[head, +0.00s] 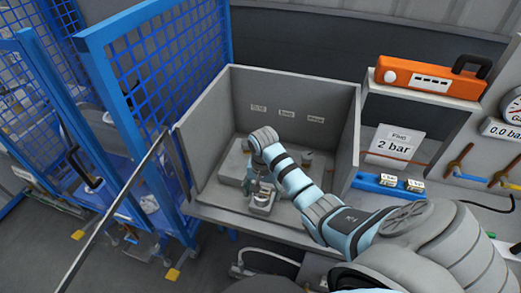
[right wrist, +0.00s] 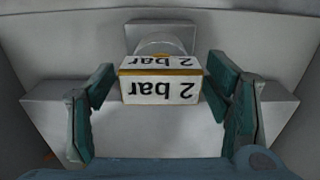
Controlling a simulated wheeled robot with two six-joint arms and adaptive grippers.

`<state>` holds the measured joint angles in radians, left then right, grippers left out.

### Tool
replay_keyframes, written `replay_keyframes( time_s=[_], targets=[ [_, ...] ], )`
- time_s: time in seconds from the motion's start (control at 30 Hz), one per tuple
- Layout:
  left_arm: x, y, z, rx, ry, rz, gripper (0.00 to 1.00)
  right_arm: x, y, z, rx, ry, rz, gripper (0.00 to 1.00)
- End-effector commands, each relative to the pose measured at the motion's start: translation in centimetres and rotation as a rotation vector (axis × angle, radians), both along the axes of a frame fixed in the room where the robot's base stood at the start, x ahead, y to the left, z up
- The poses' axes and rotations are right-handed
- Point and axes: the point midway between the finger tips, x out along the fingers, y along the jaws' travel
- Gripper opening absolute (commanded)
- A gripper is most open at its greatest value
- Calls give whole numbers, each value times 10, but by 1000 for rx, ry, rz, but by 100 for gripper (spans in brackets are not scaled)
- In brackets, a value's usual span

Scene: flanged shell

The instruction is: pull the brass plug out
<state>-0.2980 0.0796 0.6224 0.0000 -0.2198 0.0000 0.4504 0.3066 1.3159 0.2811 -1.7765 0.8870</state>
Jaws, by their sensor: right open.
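In the right wrist view a white block (right wrist: 158,92) with brass-coloured edges reads "2 bar" upside down. It sits in front of a round grey metal part (right wrist: 160,45) on a grey body. I cannot tell whether this block is the brass plug or a tag on it. My right gripper (right wrist: 160,100) is open, with one teal finger on each side of the block and visible gaps to it. In the head view my right gripper (head: 256,184) reaches down into the grey box, beside a metal fitting (head: 262,198), and hides part of it. My left gripper is not in view.
The grey open-topped box (head: 205,155) has walls close around my right arm. A small round post (head: 308,156) stands inside. To the right are a "Plug 2 bar" sign (head: 395,145), a blue holder (head: 375,183) and an orange case (head: 430,78). Blue mesh fencing (head: 165,60) stands left.

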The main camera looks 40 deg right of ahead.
Motion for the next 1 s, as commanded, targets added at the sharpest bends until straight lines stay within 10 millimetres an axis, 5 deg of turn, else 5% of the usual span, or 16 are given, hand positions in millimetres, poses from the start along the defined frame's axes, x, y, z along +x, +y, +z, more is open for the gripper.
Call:
replay_keyframes(
  time_s=[0.1,0.43,1.0],
  targets=[
    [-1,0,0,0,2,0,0,0,0,0,0,0,0,70],
    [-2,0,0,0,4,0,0,0,0,0,0,0,1,17],
    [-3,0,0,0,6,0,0,1,0,34,1,-1,1,16]
  ],
)
